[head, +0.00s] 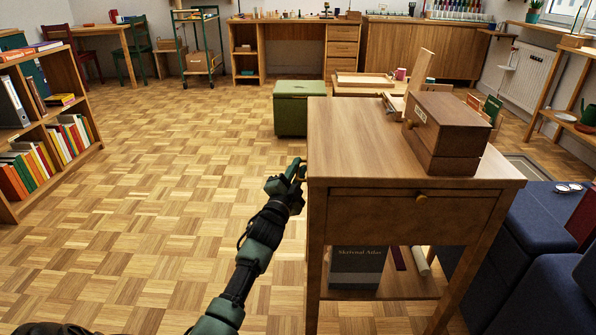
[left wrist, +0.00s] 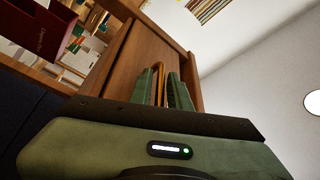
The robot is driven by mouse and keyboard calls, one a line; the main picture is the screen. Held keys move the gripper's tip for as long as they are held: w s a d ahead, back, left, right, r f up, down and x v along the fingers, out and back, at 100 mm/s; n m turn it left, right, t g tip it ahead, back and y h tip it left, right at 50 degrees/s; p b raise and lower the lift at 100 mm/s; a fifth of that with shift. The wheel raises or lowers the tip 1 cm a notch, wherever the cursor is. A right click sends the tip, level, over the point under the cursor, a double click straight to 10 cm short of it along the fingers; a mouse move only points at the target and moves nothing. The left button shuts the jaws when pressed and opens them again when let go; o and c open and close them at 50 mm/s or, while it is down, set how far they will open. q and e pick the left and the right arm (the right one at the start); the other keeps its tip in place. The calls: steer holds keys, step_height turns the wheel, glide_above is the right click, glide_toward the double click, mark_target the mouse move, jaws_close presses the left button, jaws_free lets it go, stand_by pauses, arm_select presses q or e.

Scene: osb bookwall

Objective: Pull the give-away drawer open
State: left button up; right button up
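A wooden side table (head: 358,140) stands right of centre in the head view. Its near face holds a drawer front (head: 370,207) with a round knob, flush with the frame. My left gripper (head: 299,169) is at the table's left side, close to its edge. In the left wrist view its two green fingers (left wrist: 164,88) stand either side of a thin brass-coloured handle (left wrist: 159,84), by a wooden panel (left wrist: 133,58). I cannot tell whether they press on the handle. No give-away label is readable. My right gripper is not in view.
A wooden box (head: 450,125) with a small label sits on the tabletop. Blue seating (head: 525,225) stands close on the right, and a green stool (head: 296,108) behind. The floor to the left is clear up to a bookcase (head: 50,130).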

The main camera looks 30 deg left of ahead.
arm_select(q)
steer(key=shift+c, duration=0.4)
jaws_close()
steer(key=shift+f, duration=0.1)
stand_by(0.8)
